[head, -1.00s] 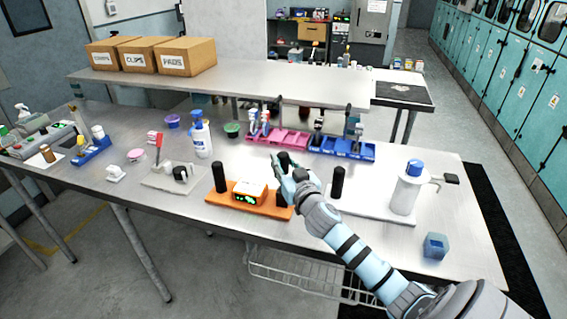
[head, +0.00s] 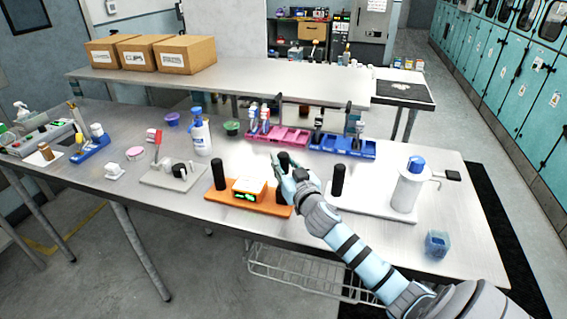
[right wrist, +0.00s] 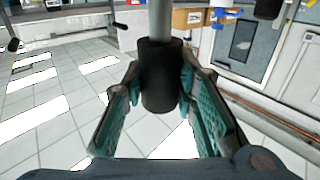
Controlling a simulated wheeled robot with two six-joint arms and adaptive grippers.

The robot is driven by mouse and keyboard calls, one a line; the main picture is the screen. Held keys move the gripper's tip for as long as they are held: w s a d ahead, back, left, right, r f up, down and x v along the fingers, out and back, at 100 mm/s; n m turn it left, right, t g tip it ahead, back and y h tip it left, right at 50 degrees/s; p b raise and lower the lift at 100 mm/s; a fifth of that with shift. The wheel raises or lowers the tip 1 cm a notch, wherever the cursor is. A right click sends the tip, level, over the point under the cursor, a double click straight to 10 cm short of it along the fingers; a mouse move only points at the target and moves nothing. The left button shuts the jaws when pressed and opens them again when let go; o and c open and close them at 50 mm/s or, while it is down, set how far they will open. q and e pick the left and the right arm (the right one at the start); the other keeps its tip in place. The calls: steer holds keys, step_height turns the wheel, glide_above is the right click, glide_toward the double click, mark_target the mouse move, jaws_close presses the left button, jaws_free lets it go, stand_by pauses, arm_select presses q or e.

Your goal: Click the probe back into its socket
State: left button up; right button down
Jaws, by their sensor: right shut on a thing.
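An orange base (head: 222,199) with a small orange box (head: 249,190) and green display stands near the front edge of the bench. A black upright cylinder (head: 219,174) stands at its left end. My right gripper (head: 283,174) is at its right end, closed around another black cylinder (head: 283,160), which I take to be the probe. In the right wrist view this black cylinder (right wrist: 160,75) is between the fingers (right wrist: 160,110), with a grey rod (right wrist: 159,20) extending from it. The socket and the probe's lower end are hidden, so I cannot tell whether it is seated. My left gripper is not in view.
A blue cube (head: 436,244) sits at the front right. Pink (head: 285,136) and blue (head: 343,148) racks stand behind.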

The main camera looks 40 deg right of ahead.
mark_target(284, 154)
steer(key=shift+f, duration=0.1)
stand_by(0.3)
steer(key=shift+f+b, duration=0.4)
steer(key=shift+b, duration=0.1)
steer(key=shift+f+b, duration=2.05)
steer(key=shift+f, duration=0.1)
stand_by(1.0)
steer(key=c, duration=0.6)
jaws_free()
steer(key=shift+c, duration=0.2)
steer(key=shift+r, duration=0.1)
step_height(284, 154, up, 9)
steer(key=p, duration=0.8)
